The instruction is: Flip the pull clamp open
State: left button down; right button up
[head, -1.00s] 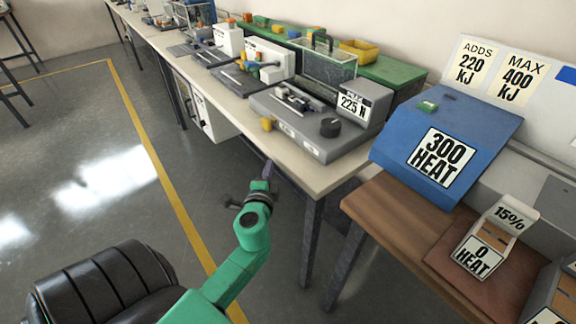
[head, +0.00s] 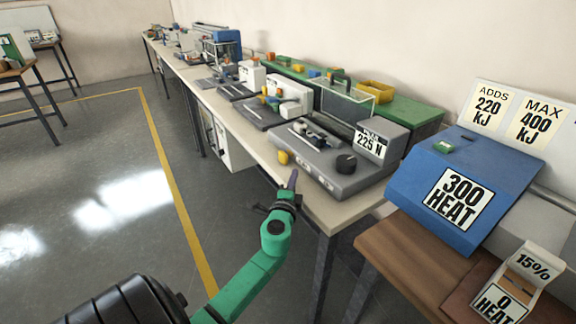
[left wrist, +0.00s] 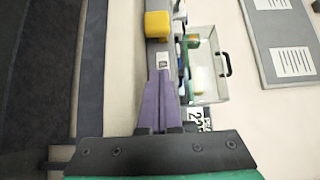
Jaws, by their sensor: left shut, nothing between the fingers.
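A grey test machine (head: 318,176) with a "225 N" sign stands at the near end of the long bench. Small metal and black clamp parts (head: 320,136) lie along its top; which part is the pull clamp, and how it stands, is too small to tell. A yellow knob-like piece (head: 283,157) sticks out at its front left edge; a yellow block (left wrist: 157,25) also shows in the left wrist view. My left gripper (head: 293,177) is at the bench's front edge, just short of the yellow piece. Its purple fingers (left wrist: 158,78) are together and empty. My right gripper is out of view.
A blue "300 HEAT" machine (head: 462,180) stands on a wooden table (head: 400,250) to the right. More machines and a yellow bin (head: 376,90) are further along and behind. The floor left of the bench is clear.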

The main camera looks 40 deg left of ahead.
aim_at(279, 156)
pick_arm(q)
jog(key=w+a, duration=0.1)
jog(key=a, duration=0.1)
jog(key=w+a, duration=0.1)
jog(key=shift+w+a, duration=0.5)
jog(key=shift+a, duration=0.45)
jog(key=shift+a+f, duration=0.1)
jog(key=shift+a, duration=0.05)
jog(key=a+b, duration=0.1)
jog(key=w+a+b, duration=0.1)
jog(key=a, duration=0.1)
jog(key=a+b, duration=0.1)
jog(key=a, duration=0.1)
jog(key=shift+w, duration=0.3)
jog(key=shift+r, duration=0.25)
